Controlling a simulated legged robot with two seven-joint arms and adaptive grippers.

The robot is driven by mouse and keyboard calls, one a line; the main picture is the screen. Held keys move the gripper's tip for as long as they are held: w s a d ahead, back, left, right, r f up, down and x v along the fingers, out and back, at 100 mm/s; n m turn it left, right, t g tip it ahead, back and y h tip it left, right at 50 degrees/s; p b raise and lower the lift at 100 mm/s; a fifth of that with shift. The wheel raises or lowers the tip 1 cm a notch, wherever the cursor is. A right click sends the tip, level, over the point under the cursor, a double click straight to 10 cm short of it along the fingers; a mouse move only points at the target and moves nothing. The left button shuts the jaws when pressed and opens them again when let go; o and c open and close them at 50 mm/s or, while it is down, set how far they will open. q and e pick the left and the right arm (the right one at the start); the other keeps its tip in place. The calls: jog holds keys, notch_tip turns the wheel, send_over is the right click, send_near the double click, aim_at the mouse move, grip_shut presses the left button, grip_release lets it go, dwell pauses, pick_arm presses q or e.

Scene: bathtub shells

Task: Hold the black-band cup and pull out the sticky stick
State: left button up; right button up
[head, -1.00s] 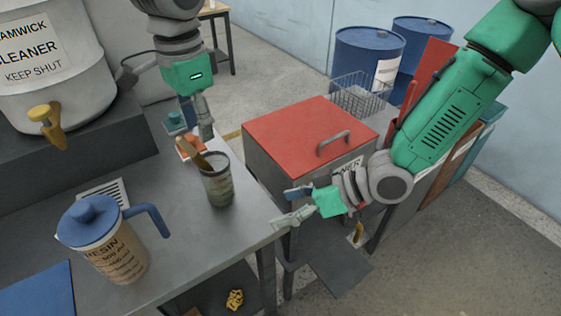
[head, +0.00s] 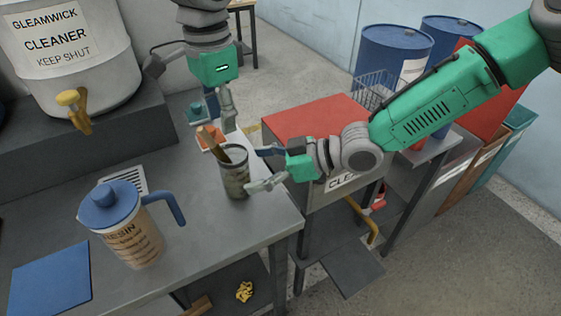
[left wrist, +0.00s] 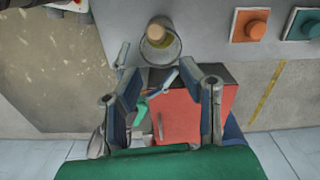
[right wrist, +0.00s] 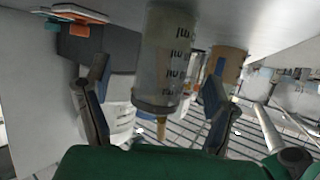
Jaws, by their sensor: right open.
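The cup (head: 236,182), murky grey-green with a dark band at its rim, stands upright near the table's right edge. The brown stick (head: 208,139) leans out of its top to the left. My right gripper (head: 256,168) is open and empty, level with the cup's right side. In the right wrist view, which looks upside down, the cup (right wrist: 164,55) appears ahead between the fingers, and the stick's end (right wrist: 161,128) hangs below the rim. My left gripper (head: 216,107) is open, behind and above the cup. The left wrist view shows the cup (left wrist: 174,51) beyond its fingers.
A blue-lidded resin pitcher (head: 132,237) stands at the table's front left, near a blue mat (head: 50,280). A cleaner barrel (head: 70,70) is back left. An orange button box (head: 211,137) sits just behind the cup. A red-lidded cabinet (head: 305,118) stands right.

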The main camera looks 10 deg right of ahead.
aim_at(238, 172)
jog(key=x, duration=0.5)
jog(key=shift+s+a+r, duration=0.1)
jog(key=shift+a, duration=0.15)
jog(key=shift+d, duration=0.5)
jog(key=c, duration=1.3)
jog(key=shift+c, duration=0.2)
jog(key=shift+a, duration=0.35)
jog(key=shift+d, duration=0.15)
